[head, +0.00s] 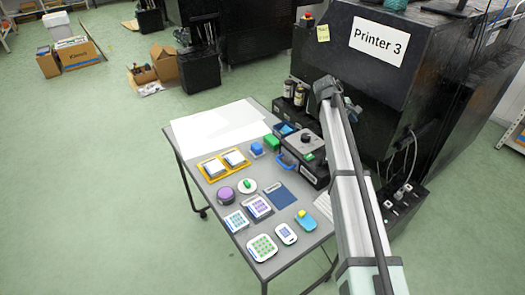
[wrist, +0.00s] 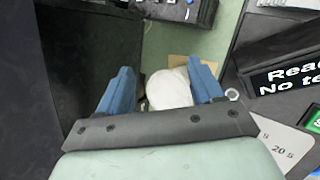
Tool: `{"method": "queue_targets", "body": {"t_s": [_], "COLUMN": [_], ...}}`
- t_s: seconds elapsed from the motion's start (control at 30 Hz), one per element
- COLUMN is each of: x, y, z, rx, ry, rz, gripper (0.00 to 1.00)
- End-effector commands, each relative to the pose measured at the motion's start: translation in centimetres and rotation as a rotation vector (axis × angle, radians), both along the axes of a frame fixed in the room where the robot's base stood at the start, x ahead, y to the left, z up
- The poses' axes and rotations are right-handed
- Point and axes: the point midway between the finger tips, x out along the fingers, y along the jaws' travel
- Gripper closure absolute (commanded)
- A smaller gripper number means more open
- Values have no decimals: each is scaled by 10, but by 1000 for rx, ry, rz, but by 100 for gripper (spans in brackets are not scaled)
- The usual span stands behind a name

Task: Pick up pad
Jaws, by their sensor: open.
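Two white pad-like blocks (head: 214,167) (head: 235,158) sit side by side in an orange tray on the grey table. A flat dark-blue square (head: 280,195) lies to their lower right. I cannot tell which of these is the pad. My gripper (wrist: 164,80) is open, with two blue fingers set apart. A white rounded object (wrist: 169,88) shows between the fingers in the wrist view, but its distance is unclear and nothing looks gripped. In the head view my arm reaches up in front of the black printer, beyond the table's right side. None of the pad-like things is clear in the wrist view.
The table (head: 185,150) also holds a purple round container (head: 226,195), a green item on a white disc (head: 247,186) and several white-framed trays (head: 262,247). The black printer (head: 400,85) stands close behind my arm. Dark bottles (head: 299,95) stand beside it.

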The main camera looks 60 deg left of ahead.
Motion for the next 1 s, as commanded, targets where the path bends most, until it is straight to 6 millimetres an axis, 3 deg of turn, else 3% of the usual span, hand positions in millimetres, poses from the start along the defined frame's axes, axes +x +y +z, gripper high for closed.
{"method": "queue_targets", "body": {"t_s": [0.03,0.2,0.3,0.4,0.5,0.6,0.77,1.0], "x": [-25,-128,-187,-232,-260,-274,-277,-276], "y": [38,127,164,187,200,205,206,205], "z": [12,21,20,20,21,21,11,-24], "rx": [46,207,271,304,318,323,323,322], "ry": [30,217,338,433,495,524,532,530], "rz": [3,-77,-144,-199,-237,-255,-261,-260], "gripper": [34,34,34,34,34,34,34,34]}}
